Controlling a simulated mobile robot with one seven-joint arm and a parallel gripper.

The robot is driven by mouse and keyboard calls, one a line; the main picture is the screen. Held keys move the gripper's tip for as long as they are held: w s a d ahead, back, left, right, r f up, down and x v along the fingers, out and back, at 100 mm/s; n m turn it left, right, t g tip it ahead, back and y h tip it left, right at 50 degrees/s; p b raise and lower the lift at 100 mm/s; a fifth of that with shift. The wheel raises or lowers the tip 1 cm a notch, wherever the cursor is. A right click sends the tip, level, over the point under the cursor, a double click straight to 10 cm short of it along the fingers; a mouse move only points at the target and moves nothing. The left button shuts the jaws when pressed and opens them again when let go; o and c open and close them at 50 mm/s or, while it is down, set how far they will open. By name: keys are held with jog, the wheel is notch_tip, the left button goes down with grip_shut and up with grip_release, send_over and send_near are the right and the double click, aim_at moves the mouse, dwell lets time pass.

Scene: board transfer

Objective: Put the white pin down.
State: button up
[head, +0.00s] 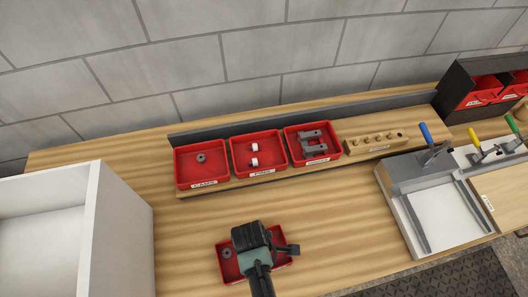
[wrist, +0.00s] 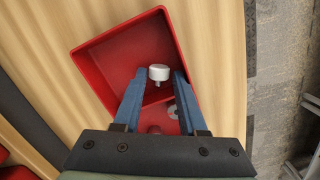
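The white pin (wrist: 158,72), a short white cylinder with a thin metal stem, shows in the wrist view inside the small red tray (wrist: 112,48). My gripper (wrist: 159,75) is open, with one blue finger on each side of the pin and a narrow gap to each. I cannot tell whether the pin touches the tray floor. In the head view my gripper (head: 255,245) is over the small red tray (head: 227,277) at the front of the bench and hides the pin.
A grey ring (head: 227,253) lies in the tray's left part. Behind are red bins of cams (head: 188,180), pins (head: 248,172) and grey brackets (head: 300,161), and a wooden block (head: 361,150). A white box (head: 118,240) stands left, a clamp fixture (head: 400,173) right.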

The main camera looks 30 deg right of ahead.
jog(key=shift+r, duration=0.1)
notch_tip(320, 180, up, 12)
jog(key=a, duration=0.1)
jog(key=w+r+m+t+h, duration=0.1)
jog(key=w+r+m+t, duration=0.2)
jog(key=w+r+t, duration=0.9)
jog(key=w+a+r+m+t, duration=0.1)
jog(key=w+r, duration=0.5)
jog(key=r, duration=0.3)
jog(key=w+r+m+t, duration=0.1)
jog(key=w+r, duration=0.5)
jog(key=r, duration=0.4)
jog(key=s+a+r+m+t, duration=0.2)
jog(key=r+t, duration=0.2)
jog(key=r, duration=0.8)
jog(key=s+a+r+m+t, duration=0.15)
jog(key=r+t, duration=0.25)
jog(key=r, duration=0.8)
jog(key=s+a+r+m+t+y, duration=0.1)
jog(key=s+a+r+m+t, duration=0.1)
jog(key=s+r+t, duration=0.4)
jog(key=s+a+r, duration=0.1)
jog(key=s+r, duration=0.2)
jog(key=r, duration=0.4)
jog(key=shift+s+r+y, duration=0.25)
jog(key=shift+s+y, duration=0.05)
jog(key=shift+y, duration=0.1)
